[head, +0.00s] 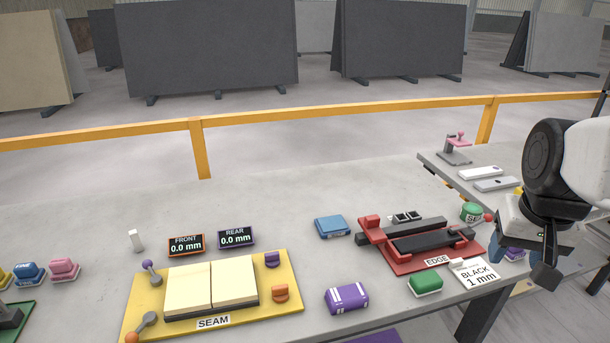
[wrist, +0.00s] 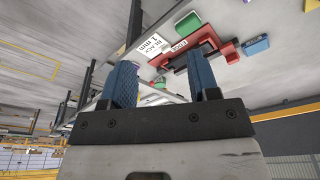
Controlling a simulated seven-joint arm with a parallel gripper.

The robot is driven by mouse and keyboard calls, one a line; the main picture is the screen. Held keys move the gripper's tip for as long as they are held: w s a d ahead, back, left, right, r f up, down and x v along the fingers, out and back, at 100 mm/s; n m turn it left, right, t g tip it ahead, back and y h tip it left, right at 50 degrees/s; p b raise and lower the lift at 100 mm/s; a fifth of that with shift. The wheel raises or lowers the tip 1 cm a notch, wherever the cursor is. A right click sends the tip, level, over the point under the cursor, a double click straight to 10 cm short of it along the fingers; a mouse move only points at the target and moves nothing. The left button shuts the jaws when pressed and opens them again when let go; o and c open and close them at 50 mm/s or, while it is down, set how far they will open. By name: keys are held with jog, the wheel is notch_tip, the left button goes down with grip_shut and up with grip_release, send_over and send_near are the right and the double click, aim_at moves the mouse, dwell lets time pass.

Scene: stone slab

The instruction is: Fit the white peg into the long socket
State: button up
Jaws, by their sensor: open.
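A small white upright block (head: 136,240), which looks like the white peg, stands on the stone slab left of the FRONT display in the head view. I cannot pick out the long socket for certain. In the wrist view the red fixture (wrist: 207,38) shows beyond the fingers. My gripper (head: 546,262) is at the right of the slab, far from the white block. Its blue fingers (wrist: 162,82) are apart with nothing between them.
A yellow SEAM board (head: 285,325) lies front centre. Blue (head: 332,227), purple (head: 347,298) and green (head: 425,284) blocks lie near the red fixture. A BLACK 1 mm card (head: 478,275) is near my gripper. The slab behind the displays is clear.

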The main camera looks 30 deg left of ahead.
jog(key=w+a+r+n, duration=0.2)
jog(key=w+a, duration=0.5)
jog(key=a, duration=0.4)
jog(key=w+a+f+n+g, duration=0.1)
jog(key=w+a+f+n, duration=0.15)
jog(key=a, duration=1.45)
jog(key=w+a+f+n, duration=0.15)
jog(key=w+a, duration=0.25)
jog(key=a, duration=1.3)
jog(key=n+g, duration=0.1)
jog(key=n, duration=0.4)
send_over(132, 232)
jog(key=f, duration=1.9)
jog(key=shift+w+f, duration=0.1)
jog(key=shift+w, duration=0.1)
jog(key=shift+s+a, duration=0.1)
jog(key=shift+s, duration=0.05)
jog(key=shift+f, duration=0.1)
